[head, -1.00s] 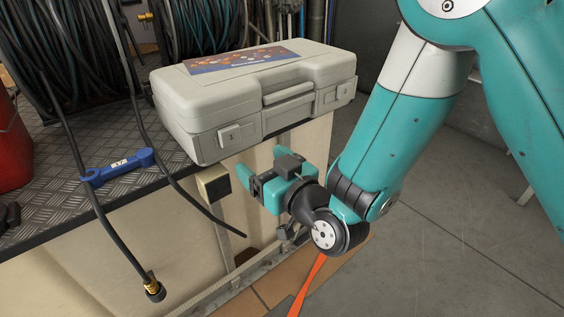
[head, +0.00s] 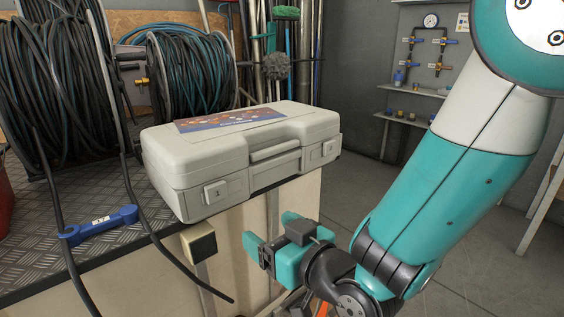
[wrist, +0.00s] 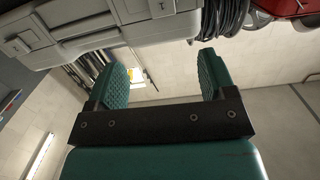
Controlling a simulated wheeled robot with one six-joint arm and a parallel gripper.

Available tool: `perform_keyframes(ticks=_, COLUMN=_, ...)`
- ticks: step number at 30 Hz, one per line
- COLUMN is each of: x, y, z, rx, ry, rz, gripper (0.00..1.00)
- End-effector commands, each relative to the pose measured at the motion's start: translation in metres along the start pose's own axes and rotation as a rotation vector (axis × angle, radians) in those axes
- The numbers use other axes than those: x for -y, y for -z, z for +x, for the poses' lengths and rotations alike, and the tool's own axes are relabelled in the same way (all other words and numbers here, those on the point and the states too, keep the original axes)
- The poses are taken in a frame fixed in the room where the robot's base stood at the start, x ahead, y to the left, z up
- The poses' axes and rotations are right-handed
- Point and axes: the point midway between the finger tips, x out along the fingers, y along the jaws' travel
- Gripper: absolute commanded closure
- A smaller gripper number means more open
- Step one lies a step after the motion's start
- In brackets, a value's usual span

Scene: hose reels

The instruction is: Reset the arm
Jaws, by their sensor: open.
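My gripper (head: 268,232) is in front of the bench, just below the front of the grey case. Its teal fingers are apart with nothing between them. In the wrist view my gripper (wrist: 160,82) also shows open and empty, with ribbed finger pads. My arm comes in from the right side of the head view.
The grey tool case (head: 240,160) sits at the bench edge above my gripper; it also shows in the wrist view (wrist: 95,28). A blue tool (head: 98,224) lies on the bench. Hose reels (head: 187,70) stand behind. Floor to the right is clear.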

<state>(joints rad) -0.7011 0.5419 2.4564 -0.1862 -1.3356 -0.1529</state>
Motion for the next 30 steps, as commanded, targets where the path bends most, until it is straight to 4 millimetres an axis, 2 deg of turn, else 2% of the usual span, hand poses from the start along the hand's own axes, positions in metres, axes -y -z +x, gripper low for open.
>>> perform_keyframes(ticks=4, x=-0.012, y=0.011, z=-0.013, rx=0.187, ry=0.02, rz=0.067, gripper=0.23)
perform_keyframes(ticks=8, x=-0.019, y=0.016, z=-0.041, rx=0.399, ry=0.046, rz=0.134, gripper=0.23)
perform_keyframes(ticks=11, x=-0.021, y=0.019, z=-0.071, rx=0.562, ry=0.067, rz=0.18, gripper=0.23)
perform_keyframes(ticks=18, x=-0.017, y=0.025, z=-0.158, rx=0.918, ry=0.103, rz=0.249, gripper=0.23)
perform_keyframes(ticks=27, x=-0.009, y=0.033, z=-0.252, rx=1.24, ry=0.107, rz=0.274, gripper=0.23)
perform_keyframes(ticks=30, x=-0.007, y=0.069, z=-0.253, rx=1.244, ry=0.112, rz=0.275, gripper=0.23)
